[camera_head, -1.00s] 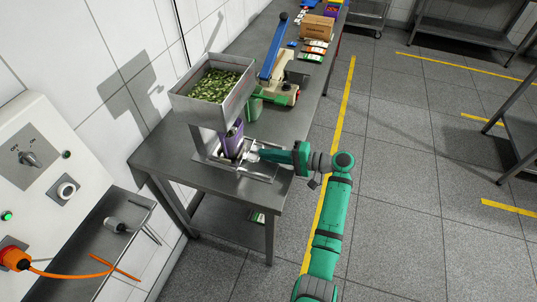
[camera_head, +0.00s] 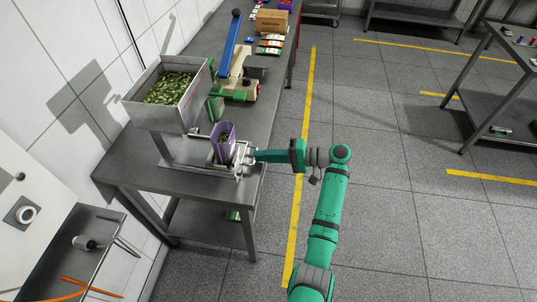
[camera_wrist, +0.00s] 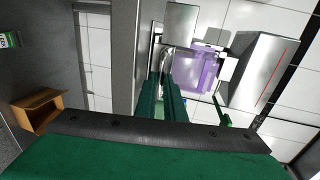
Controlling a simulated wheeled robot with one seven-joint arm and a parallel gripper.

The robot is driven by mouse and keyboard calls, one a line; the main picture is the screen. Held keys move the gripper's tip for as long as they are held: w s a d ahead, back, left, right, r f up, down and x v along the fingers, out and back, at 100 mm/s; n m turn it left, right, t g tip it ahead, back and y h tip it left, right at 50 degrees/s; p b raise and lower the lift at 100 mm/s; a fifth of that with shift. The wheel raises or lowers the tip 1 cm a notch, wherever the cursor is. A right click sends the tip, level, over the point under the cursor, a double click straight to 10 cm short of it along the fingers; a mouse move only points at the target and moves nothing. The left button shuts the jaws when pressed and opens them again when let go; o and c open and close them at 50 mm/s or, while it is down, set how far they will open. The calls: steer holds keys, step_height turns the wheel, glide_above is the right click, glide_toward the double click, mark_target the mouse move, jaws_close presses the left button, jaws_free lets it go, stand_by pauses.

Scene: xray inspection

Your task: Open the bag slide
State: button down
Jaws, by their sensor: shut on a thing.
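The bag slide (camera_head: 236,170) is a metal tray on the table below the hopper. A purple bag (camera_head: 224,146) stands upright on it, clear of the hopper's underside, with green bits visible inside. The bag also shows in the wrist view (camera_wrist: 190,72). My gripper (camera_head: 252,156) is at the slide's right end, shut on its metal handle. In the wrist view my green gripper fingers (camera_wrist: 162,92) point toward the slide beside the bag. The exact contact is too small to make out in the head view.
A metal hopper (camera_head: 190,100) full of green pieces stands over the table (camera_head: 130,172). A blue-handled sealing device (camera_head: 238,80), a cardboard box (camera_head: 271,20) and several packets lie farther back. Open floor is to the right of the table.

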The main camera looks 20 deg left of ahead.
steer(key=shift+d+f, duration=0.1)
steer(key=shift+d, duration=0.25)
steer(key=c, duration=1.8)
jaws_free()
steer(key=shift+c, duration=0.2)
steer(key=shift+d, duration=0.1)
steer(key=v, duration=1)
steer(key=shift+d, duration=0.25)
steer(key=shift+w, duration=0.1)
